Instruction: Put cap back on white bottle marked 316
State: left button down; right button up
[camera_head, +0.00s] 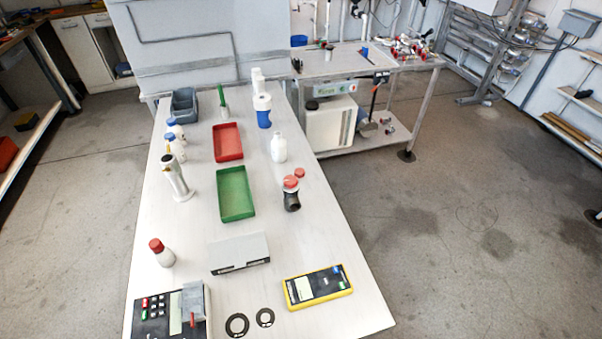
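A white bottle (279,149) stands upright right of the red tray, with no coloured cap on its neck. A small red cap-like piece (299,173) lies on the table just below and right of it. Another white bottle with a red cap (162,253) stands at the near left. Two white bottles with blue caps, one farther (177,131) and one nearer (177,150), stand at the left edge. No marking 316 can be read on any bottle. Neither of my grippers is in view.
The white table (300,244) also holds a red tray (241,142), a green tray (236,194), a dark fitting with a red top (291,194), a yellow meter (317,288), a white box (239,252) and a keypad device (155,315). Free room lies along the right edge.

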aim_at(277, 144)
jog(key=u, duration=1.25)
jog(key=k, duration=1.1)
jog(key=z, duration=0.3)
jog(key=i, duration=0.5)
jog(key=u, duration=0.05)
